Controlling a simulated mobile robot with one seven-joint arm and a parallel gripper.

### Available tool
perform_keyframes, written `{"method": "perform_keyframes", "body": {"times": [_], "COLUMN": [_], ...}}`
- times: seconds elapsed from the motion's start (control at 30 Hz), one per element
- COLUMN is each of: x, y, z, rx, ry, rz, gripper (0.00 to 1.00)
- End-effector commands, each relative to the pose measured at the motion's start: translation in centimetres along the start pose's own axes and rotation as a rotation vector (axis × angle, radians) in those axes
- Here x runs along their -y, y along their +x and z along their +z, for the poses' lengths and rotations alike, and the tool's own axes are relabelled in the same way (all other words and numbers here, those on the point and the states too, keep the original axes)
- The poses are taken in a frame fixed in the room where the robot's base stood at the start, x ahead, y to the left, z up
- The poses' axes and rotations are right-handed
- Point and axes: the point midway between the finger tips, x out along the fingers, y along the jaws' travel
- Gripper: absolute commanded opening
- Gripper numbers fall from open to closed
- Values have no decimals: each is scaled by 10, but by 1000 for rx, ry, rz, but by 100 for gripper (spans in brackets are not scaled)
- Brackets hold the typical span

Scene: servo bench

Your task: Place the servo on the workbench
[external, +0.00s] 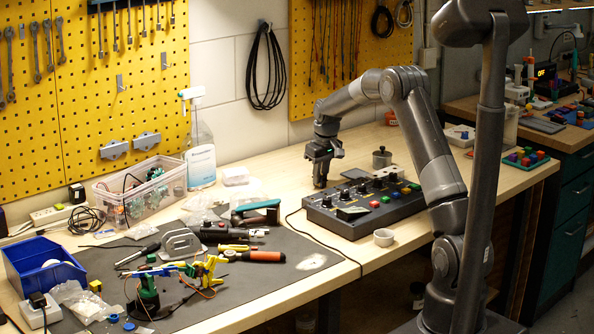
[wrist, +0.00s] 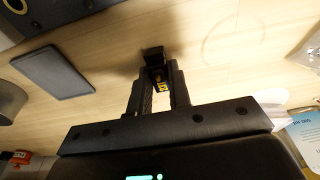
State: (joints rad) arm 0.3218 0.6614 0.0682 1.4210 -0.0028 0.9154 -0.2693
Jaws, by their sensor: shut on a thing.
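My gripper (external: 320,184) points down just above or at the wooden workbench (external: 283,172), behind the control box. In the wrist view its fingers (wrist: 158,92) are closed on a small dark servo with a yellow label (wrist: 163,88). The servo's black end (wrist: 153,54) sticks out past the fingertips, close to the bare wood. I cannot tell whether it touches the surface. In the external view the servo is too small and dark to make out from the gripper.
A control box with knobs and coloured buttons (external: 366,222) stands in front of my gripper. A dark flat slab (wrist: 51,74) and a metal pot (external: 381,159) lie nearby. A spray bottle (external: 200,152) and clear bin (external: 140,190) stand left. Bare wood surrounds the gripper.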

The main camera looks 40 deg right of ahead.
Motion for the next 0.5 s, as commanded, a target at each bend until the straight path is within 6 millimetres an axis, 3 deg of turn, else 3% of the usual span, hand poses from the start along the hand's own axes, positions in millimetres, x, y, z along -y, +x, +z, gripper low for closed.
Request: {"method": "perform_keyframes", "body": {"times": [0.2, 0.23, 0.5], "x": [0, 0, 0], "y": [3, 3, 2], "z": [1, 0, 0], "rx": [0, 0, 0], "ry": [0, 0, 0], "rz": [0, 0, 0], "gripper": [0, 20, 39]}}
